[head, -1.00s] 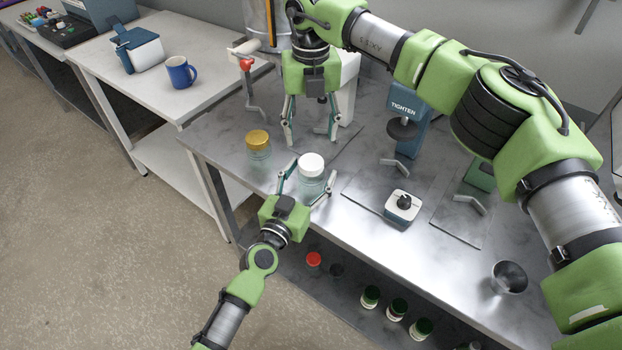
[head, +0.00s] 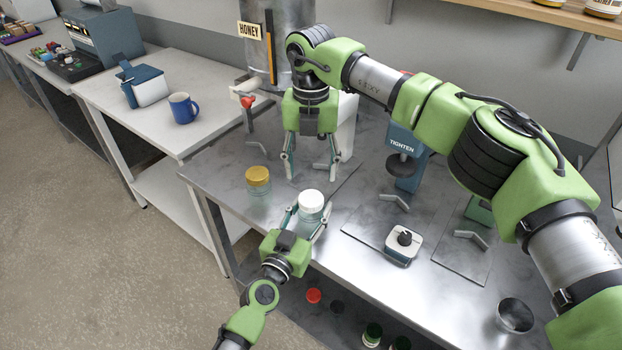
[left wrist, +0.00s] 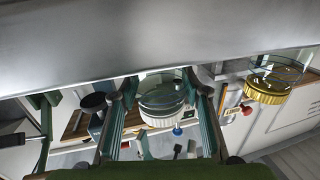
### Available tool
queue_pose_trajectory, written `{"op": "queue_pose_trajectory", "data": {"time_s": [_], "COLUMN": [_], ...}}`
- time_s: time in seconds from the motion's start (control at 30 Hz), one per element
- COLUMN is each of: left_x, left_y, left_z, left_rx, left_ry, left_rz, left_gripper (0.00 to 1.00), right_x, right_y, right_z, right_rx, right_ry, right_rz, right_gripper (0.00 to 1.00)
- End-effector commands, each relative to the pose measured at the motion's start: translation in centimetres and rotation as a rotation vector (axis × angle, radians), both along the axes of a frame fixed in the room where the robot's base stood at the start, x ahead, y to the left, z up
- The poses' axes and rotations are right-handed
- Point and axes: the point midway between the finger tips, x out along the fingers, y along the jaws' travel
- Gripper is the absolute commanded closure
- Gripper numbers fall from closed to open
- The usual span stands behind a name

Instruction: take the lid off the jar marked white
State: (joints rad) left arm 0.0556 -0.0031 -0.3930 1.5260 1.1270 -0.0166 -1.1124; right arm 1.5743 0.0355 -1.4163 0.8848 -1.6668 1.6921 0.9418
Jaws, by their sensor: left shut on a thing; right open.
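The jar with the white lid (head: 311,201) stands upright near the front edge of the steel table. Its clear glass body shows below the lid. My left gripper (head: 307,222) reaches in from the front and is shut on this jar. The white-lidded jar also shows between the fingers in the left wrist view (left wrist: 160,98), which is upside down. My right gripper (head: 312,174) points down, open and empty, just behind the white-lidded jar. A clear jar with a gold lid (head: 257,177) stands to the left, apart from both grippers.
A blue device marked TIGHTEN (head: 405,158) and a white box with a black knob (head: 403,244) stand to the right. A metal bowl (head: 514,315) is at the far right. A HONEY dispenser (head: 283,50) stands behind. Red- and green-lidded jars are on the lower shelf.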

Motion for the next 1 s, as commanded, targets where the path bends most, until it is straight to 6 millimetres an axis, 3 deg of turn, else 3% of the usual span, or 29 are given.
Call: {"op": "queue_pose_trajectory", "data": {"time_s": [0.7, 1.0], "left_x": [-0.02, -0.03], "left_y": [0.03, 0.03], "left_z": [-0.11, -0.13], "left_rx": [0.002, 0.002], "left_ry": [0.001, 0.001], "left_rz": [0.0, 0.0], "left_gripper": [1.0, 1.0], "right_x": [-0.05, -0.02], "right_y": [0.03, 0.03], "right_z": [-0.04, -0.02], "right_rx": [-0.001, 0.001], "right_ry": [0.001, 0.001], "right_rz": [-1.34, -1.669], "right_gripper": [0.46, 0.46]}}
